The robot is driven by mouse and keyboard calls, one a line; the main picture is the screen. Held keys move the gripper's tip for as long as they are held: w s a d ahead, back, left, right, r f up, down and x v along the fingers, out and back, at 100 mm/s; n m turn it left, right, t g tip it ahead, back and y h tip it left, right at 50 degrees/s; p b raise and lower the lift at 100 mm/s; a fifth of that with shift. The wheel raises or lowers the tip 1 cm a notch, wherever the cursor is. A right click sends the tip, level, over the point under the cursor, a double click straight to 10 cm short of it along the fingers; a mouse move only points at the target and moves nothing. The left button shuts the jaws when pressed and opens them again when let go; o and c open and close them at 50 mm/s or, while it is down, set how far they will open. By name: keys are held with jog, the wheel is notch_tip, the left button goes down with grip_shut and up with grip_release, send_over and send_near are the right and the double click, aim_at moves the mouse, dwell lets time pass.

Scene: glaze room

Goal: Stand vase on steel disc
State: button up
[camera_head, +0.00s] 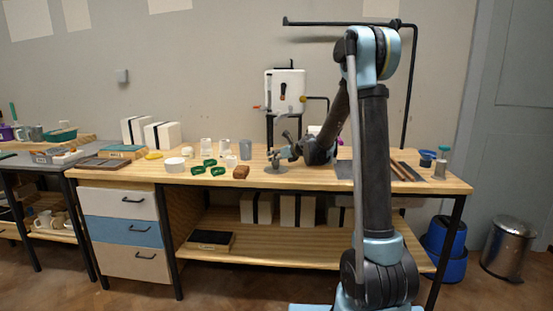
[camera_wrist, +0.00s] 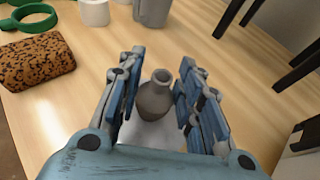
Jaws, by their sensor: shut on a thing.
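The vase (camera_wrist: 154,100) is small, grey-brown and round-bellied, with a narrow neck and open mouth. In the wrist view it is upright between the two fingers of my gripper (camera_wrist: 160,65), which is shut on it. The pale grey steel disc (camera_wrist: 148,134) shows under and around the vase's lower part; whether the base touches it is hard to tell. In the head view my gripper (camera_head: 286,153) is low over the bench, above the disc (camera_head: 276,170). The vase is small and partly covered by the fingers there.
A speckled brown block (camera_wrist: 38,62) lies left of my gripper, with green rings (camera_wrist: 38,17), a white cup (camera_wrist: 94,12) and a grey cup (camera_wrist: 152,11) beyond. Black stand legs (camera_wrist: 268,60) rise at the right. Bare wooden bench top (camera_head: 330,176) lies in front.

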jog(key=o, duration=0.9)
jog(key=s+d+r+n+g+h, duration=0.1)
jog(key=s+d+r+n, duration=0.15)
jog(key=s+d, duration=0.45)
jog(key=s+d+r+n+g, duration=0.1)
jog(key=s+d+n, duration=0.3)
jog(key=s, duration=0.7)
jog(key=s+d+f+n+g+h, duration=0.2)
jog(key=s+d+f+n, duration=0.3)
jog(key=s, duration=0.6)
jog(key=s+d+f+n+g+h, duration=0.1)
jog(key=s+d+f+n+h, duration=0.2)
jog(key=s+n, duration=0.6)
jog(key=s+d+f+n+g+h, duration=0.2)
jog(key=s+d+f+n, duration=0.4)
jog(key=s, duration=0.8)
jog(key=d+n+h, duration=0.1)
jog(key=d, duration=0.2)
jog(key=shift+s+f+g, duration=0.3)
jog(key=shift+s+f, duration=0.1)
